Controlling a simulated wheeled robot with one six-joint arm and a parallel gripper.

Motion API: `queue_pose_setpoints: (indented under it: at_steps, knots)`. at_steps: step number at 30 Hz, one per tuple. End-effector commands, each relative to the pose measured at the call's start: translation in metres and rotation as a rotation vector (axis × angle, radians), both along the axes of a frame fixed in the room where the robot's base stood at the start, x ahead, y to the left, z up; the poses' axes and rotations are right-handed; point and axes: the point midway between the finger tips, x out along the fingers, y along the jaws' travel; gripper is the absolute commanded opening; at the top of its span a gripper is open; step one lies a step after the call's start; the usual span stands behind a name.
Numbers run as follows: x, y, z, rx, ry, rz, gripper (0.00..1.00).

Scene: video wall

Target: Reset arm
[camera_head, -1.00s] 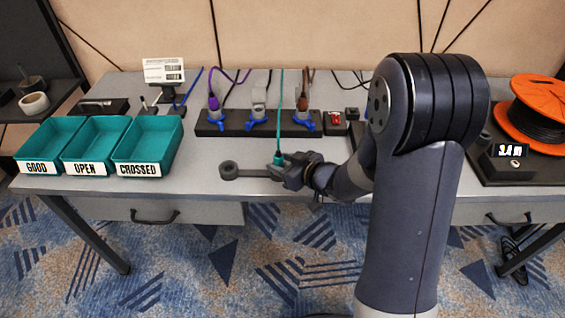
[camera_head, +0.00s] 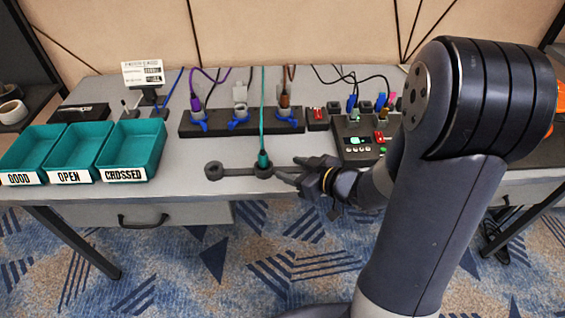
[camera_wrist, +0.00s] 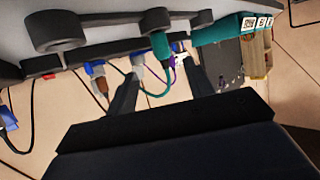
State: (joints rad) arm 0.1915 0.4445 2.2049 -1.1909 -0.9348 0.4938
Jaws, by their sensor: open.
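My gripper (camera_head: 288,168) is open and empty, low over the front of the bench, just right of a green plug (camera_head: 263,159). Its two fingers are spread in the wrist view (camera_wrist: 164,82). The green plug stands upright in the round end of a dark grey holder (camera_head: 238,172), with its green cable rising behind it. The plug also shows in the wrist view (camera_wrist: 160,46), beyond and between the fingers. My arm hides part of the bench on the right.
Three teal bins marked GOOD (camera_head: 22,150), OPEN (camera_head: 70,150) and CROSSED (camera_head: 131,146) stand at left. A dark rack (camera_head: 215,128) with purple, white and brown plugs lies behind the holder. A tester box (camera_head: 352,150) with lights and buttons sits behind my forearm.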

Motion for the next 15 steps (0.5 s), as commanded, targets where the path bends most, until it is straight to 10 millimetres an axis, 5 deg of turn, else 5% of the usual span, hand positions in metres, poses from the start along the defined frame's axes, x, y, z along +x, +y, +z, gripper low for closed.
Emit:
queue_pose_setpoints:
  at_steps: [15]
  knots:
    - [-0.0044, -0.0033, 0.0017, 0.001, 0.001, 0.001, 0.50]
